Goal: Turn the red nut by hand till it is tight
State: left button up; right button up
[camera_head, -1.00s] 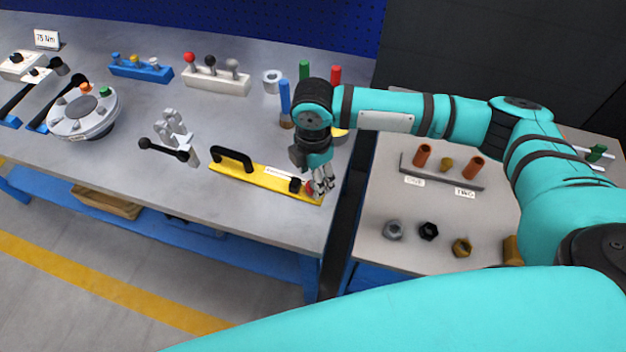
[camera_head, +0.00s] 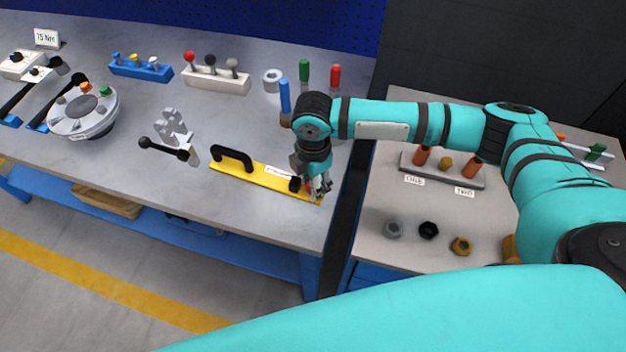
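A flanged shell (camera_head: 82,114), a round grey disc with a dark centre, sits on the left of the grey bench. On its top are several grey knobs, an orange one (camera_head: 85,87) and a green one (camera_head: 105,91). A small red piece (camera_head: 308,187) shows at the right end of the yellow bar (camera_head: 265,176), partly hidden by my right gripper. My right gripper (camera_head: 320,189) points down there, at or beside the red piece. Its fingers are too small to tell whether they grip it. My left gripper is out of view.
A black double-knobbed lever (camera_head: 164,149) stands left of the yellow bar. Blue (camera_head: 140,70) and white (camera_head: 216,80) knob blocks stand at the back. Blue (camera_head: 285,95), green (camera_head: 304,70) and red (camera_head: 335,76) handles stand behind my arm. Loose nuts (camera_head: 428,230) lie on the right-hand table.

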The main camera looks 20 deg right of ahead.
jog(key=shift+r+m+p, duration=0.2)
jog(key=shift+m+p, duration=0.2)
jog(key=shift+p, duration=0.45)
jog(key=m+p, duration=0.3)
jog(key=p, duration=0.2)
jog(key=shift+r, duration=0.1)
jog(key=shift+w+f+m+p, duration=0.1)
jog(key=shift+f+m+p, duration=0.1)
jog(key=shift+m+p, duration=1.25)
jog(key=o, duration=1.2)
jog(key=shift+c, duration=0.2)
notch_tip(320, 180, up, 12)
